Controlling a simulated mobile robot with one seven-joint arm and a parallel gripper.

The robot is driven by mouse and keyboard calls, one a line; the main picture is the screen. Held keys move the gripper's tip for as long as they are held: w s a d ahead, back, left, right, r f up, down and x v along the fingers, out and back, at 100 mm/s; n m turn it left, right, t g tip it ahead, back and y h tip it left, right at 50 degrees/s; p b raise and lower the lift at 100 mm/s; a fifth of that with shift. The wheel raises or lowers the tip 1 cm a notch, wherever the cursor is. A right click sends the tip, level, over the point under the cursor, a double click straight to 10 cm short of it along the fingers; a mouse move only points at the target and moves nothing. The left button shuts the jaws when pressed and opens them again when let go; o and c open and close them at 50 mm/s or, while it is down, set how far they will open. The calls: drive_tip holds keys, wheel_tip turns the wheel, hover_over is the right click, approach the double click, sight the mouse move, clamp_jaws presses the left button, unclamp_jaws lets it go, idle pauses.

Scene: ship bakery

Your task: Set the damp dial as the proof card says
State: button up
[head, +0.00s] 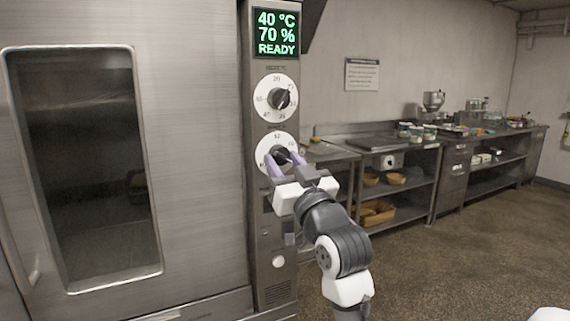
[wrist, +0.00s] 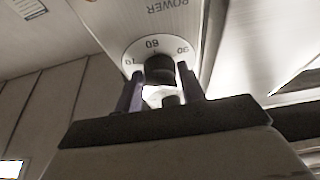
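The lower dial (head: 262,150) on the oven's control column has a white face and a black knob (head: 281,155). In the wrist view the same knob (wrist: 160,70) shows upside down, with 60 beside it on the face. My gripper (head: 285,163) is at this dial. Its purple fingers stand one on each side of the knob, apart, with a slim gap visible; contact is not clear. The display (head: 276,33) reads 40 °C, 70 %, READY. A printed card (head: 362,75) hangs on the back wall; its text is too small to read.
The upper dial (head: 262,98), with its own black knob, sits just above. The large steel door with a dark window (head: 85,180) is at the left. Steel counters (head: 345,150) with shelves run along the back wall. The floor (head: 450,255) at the right is clear.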

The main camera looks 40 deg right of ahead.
drive_tip(key=c, duration=0.5)
drive_tip(key=shift+f+n+b, duration=0.15)
drive_tip(key=shift+n+b, duration=0.25)
drive_tip(key=shift+b, duration=0.3)
drive_tip(key=shift+f+n+y+b, duration=0.1)
drive_tip(key=shift+n+y+b, duration=0.2)
drive_tip(key=shift+y+b, duration=0.15)
drive_tip(key=n+y+b, duration=0.1)
drive_tip(key=n+b, duration=0.2)
drive_tip(key=shift+d, duration=0.15)
drive_tip(key=n+y+b, duration=0.1)
drive_tip(key=n, duration=0.1)
drive_tip(key=n+y+b, duration=0.2)
drive_tip(key=n, duration=0.1)
drive_tip(key=shift+s+d+r, duration=0.1)
drive_tip(key=shift+d+r, duration=0.05)
drive_tip(key=shift+r, duration=0.05)
drive_tip(key=n, duration=0.2)
drive_tip(key=n+g+y, duration=0.1)
drive_tip(key=n, duration=0.1)
drive_tip(key=n+y+b, duration=0.1)
drive_tip(key=n, duration=0.1)
drive_tip(key=shift+d+r+g, duration=0.15)
drive_tip(key=shift+r+g, duration=0.15)
drive_tip(key=shift+g, duration=0.1)
drive_tip(key=shift+n, duration=0.4)
